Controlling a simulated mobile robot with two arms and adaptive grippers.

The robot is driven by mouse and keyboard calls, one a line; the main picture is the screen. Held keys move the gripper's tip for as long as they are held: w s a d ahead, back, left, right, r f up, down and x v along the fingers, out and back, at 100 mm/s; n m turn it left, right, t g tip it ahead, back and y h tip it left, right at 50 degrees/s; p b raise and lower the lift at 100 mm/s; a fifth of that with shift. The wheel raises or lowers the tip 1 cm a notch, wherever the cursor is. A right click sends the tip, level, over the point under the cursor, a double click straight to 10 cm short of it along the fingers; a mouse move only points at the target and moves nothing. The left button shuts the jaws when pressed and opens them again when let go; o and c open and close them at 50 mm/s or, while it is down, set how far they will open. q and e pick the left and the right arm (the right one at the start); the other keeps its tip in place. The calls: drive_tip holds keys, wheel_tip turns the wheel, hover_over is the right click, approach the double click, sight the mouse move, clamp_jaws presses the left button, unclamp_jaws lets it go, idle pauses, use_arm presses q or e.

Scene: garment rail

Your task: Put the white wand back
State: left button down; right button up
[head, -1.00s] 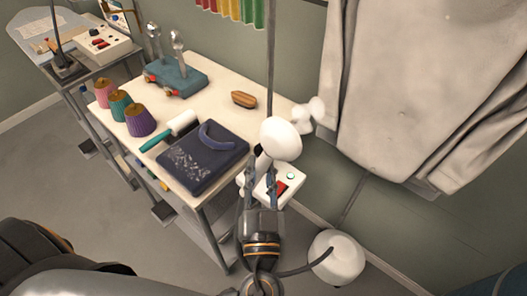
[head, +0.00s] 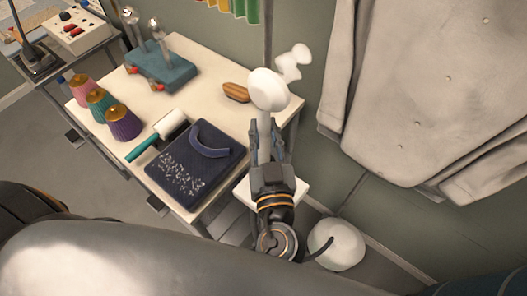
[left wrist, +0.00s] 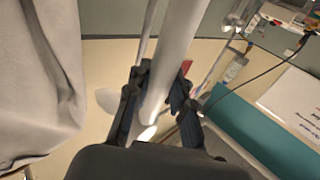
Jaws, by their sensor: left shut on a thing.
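The white wand (head: 268,89) is upright in my left gripper, with its rounded white head above the fingers. My left gripper (head: 266,143) is shut on its pale handle, in front of the table's right end. In the left wrist view the wand's white tube (left wrist: 171,62) runs between the fingers of the left gripper (left wrist: 153,106). White rounded puffs (head: 293,63) show just beyond the head; I cannot tell whether they are steam. A white box (head: 300,190) is partly hidden behind the gripper. My right gripper is not in view.
A grey garment (head: 405,90) hangs close on the right. A thin pole (head: 268,40) rises behind the wand. The cream table (head: 205,95) holds a dark pad (head: 180,172), lint roller (head: 158,135), brush (head: 236,92) and thread cones (head: 122,122). A white round object (head: 336,244) sits on the floor.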

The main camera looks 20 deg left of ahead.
sight(264, 152)
use_arm(q)
drive_tip(key=shift+s+f, duration=0.1)
drive_tip(key=shift+f, duration=0.5)
drive_tip(key=shift+f+b, duration=0.3)
drive_tip(key=f, duration=0.1)
drive_tip(key=f+b, duration=0.1)
drive_tip(key=f, duration=0.1)
drive_tip(key=shift+w+a, duration=0.15)
drive_tip(key=shift+w, duration=0.2)
drive_tip(key=shift+f+b, duration=0.55)
drive_tip(key=shift+f, duration=0.15)
drive_tip(key=shift+s+r, duration=0.1)
drive_tip(key=c, duration=1.2)
unclamp_jaws()
drive_tip(key=shift+o, duration=0.2)
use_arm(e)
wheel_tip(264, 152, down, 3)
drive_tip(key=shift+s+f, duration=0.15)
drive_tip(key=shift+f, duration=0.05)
